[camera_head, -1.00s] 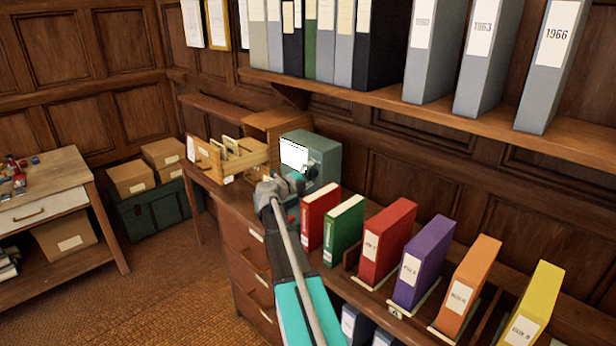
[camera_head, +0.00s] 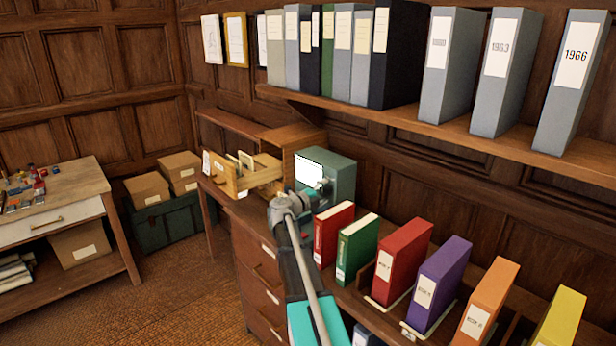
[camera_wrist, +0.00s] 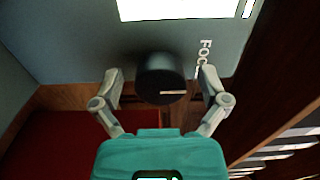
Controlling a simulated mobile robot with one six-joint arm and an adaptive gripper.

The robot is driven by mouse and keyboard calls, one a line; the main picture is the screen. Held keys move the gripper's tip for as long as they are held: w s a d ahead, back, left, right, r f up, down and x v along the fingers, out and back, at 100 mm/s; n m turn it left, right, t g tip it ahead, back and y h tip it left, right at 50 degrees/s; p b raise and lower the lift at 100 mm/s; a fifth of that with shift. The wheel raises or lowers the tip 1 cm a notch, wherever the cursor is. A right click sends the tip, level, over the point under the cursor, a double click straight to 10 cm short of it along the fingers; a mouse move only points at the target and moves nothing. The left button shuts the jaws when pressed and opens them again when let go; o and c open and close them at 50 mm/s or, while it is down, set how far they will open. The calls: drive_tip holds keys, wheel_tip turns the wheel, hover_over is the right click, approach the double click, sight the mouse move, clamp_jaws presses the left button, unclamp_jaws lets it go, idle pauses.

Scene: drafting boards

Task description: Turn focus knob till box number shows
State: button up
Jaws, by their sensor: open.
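The focus knob (camera_wrist: 160,78) is a dark round knob with a pale line on it, in the middle of the wrist view. It sits on the grey-green viewer (camera_head: 342,178), below its bright screen (camera_head: 309,173). Part of the "FOC..." lettering (camera_wrist: 204,55) shows beside the knob. My gripper (camera_wrist: 162,80) is open, with one finger on either side of the knob and a gap showing at each side. In the head view my gripper (camera_head: 318,192) is small and partly hidden by my arm. The screen is too bright and cut off for me to read any number.
A red binder (camera_head: 333,234) and a green binder (camera_head: 357,248) stand on the desk close to my arm. An open wooden card drawer (camera_head: 240,178) juts out left of the viewer. A shelf (camera_head: 420,124) of files runs above.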

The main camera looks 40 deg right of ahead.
drive_tip(key=n, duration=0.5)
drive_tip(key=shift+n, duration=0.4)
drive_tip(key=n, duration=0.6)
drive_tip(key=shift+n, duration=0.3)
drive_tip(key=c, duration=1.1)
drive_tip(key=shift+c, duration=0.2)
